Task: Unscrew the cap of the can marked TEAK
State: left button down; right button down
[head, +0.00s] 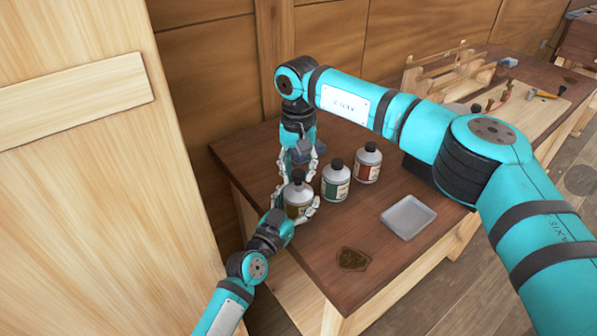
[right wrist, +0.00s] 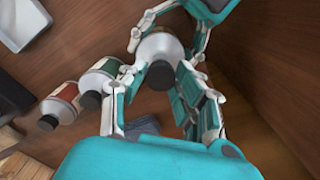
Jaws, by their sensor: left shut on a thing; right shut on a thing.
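A grey can (head: 297,198) with a dark cap (head: 298,176) and an olive-yellow label stands at the left end of a row of three cans. Its lettering is too small to read. My left gripper (head: 299,212) is shut around its body from the front. My right gripper (head: 300,165) points down from above and is shut on the cap. In the right wrist view the cap (right wrist: 160,75) lies between the right fingers, and left fingers flank the can body (right wrist: 158,45). The green-label can (head: 336,181) and the red-label can (head: 367,163) stand to the right, lettering unreadable.
A grey tray (head: 408,217) lies on the brown table (head: 300,270), right of the cans. A small dark brown patch (head: 352,259) lies near the front edge. A wooden rack (head: 445,72) and tools stand at the back right. A pale wooden panel (head: 90,200) rises at left.

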aim_at(298, 173)
pick_arm(q)
jog(key=shift+f, duration=0.1)
pick_arm(e)
jog(key=shift+r, duration=2.05)
pick_arm(q)
jog(key=shift+c, duration=0.4)
grip_release()
jog(key=shift+s, duration=0.1)
